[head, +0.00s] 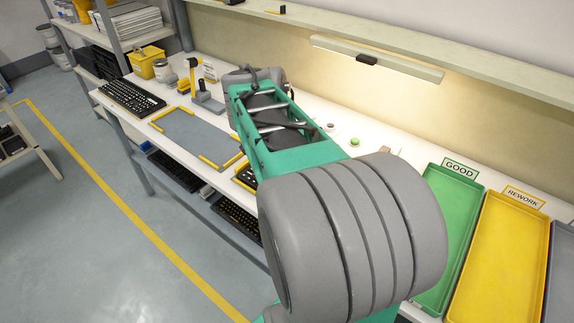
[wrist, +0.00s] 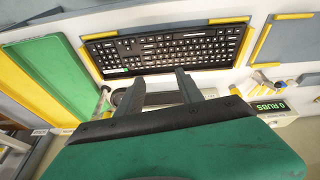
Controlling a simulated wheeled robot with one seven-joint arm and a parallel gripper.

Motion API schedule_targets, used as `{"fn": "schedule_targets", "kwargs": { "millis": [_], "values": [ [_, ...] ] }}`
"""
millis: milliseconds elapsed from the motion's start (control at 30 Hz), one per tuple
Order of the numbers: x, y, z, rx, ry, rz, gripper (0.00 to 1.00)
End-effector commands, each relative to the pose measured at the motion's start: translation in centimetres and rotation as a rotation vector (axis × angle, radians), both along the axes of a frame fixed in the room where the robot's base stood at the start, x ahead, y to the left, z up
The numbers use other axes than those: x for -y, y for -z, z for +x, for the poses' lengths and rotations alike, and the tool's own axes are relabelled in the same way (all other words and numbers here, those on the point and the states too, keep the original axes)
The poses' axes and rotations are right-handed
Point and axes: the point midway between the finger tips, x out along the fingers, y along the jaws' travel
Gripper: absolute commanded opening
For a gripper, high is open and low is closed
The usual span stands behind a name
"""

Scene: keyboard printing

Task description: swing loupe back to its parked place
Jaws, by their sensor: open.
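My gripper (wrist: 160,78) is open in the wrist view, its two dark fingers pointing toward the near edge of a black keyboard. Nothing shows clearly held between them. I cannot identify the loupe for certain. A dark rounded rim (wrist: 118,97) beside the left finger, close to a pale upright post (wrist: 103,99), may be part of it; the fingers and gripper body hide the rest. Whether the finger touches that rim I cannot tell. In the head view my arm hides the gripper and the bench beneath it.
The black keyboard (wrist: 170,48) lies between yellow guides. A green tray (head: 451,225) and a yellow tray (head: 497,254) stand at the right. An empty grey mat (head: 190,136), a grey stand (head: 206,101) and another keyboard (head: 131,97) are at the left. A "0 RUBS" display (wrist: 268,107) is nearby.

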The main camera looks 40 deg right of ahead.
Motion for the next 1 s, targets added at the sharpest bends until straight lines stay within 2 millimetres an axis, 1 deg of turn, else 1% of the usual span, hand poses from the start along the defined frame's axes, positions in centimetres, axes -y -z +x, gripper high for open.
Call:
{"fn": "schedule_targets", "kwargs": {
  "millis": [100, 367, 500, 567, 633, 667, 700, 767, 800, 900, 933, 1000],
  "values": [
    [-0.8, 0.2, 0.3, 0.001, -0.047, 0.002, 0.44],
    [-1.0, 0.2, 0.3, 0.0, -0.055, 0.003, 0.43],
    [-0.8, 0.1, 0.2, 0.0, -0.044, 0.003, 0.31],
    [0.3, -0.3, -0.3, -0.006, 0.039, 0.005, 0.26],
    [3.1, -1.6, -2.0, -0.012, 0.282, 0.006, 0.21],
    [4.6, -2.2, -3.2, -0.014, 0.432, 0.005, 0.18],
    [6.7, -3.0, -5.0, -0.016, 0.664, 0.003, 0.15],
    [9.2, -3.9, -7.7, -0.013, 1.027, -0.008, 0.1],
    [10.4, -4.4, -9.4, -0.007, 1.255, -0.018, 0.07],
    [12.0, -4.8, -12.2, 0.011, 1.702, -0.046, 0.0],
    [12.2, -4.8, -12.7, 0.015, 1.791, -0.053, 0.0],
    [12.5, -4.5, -13.3, 0.023, 1.914, -0.063, 0.0]
  ]
}}
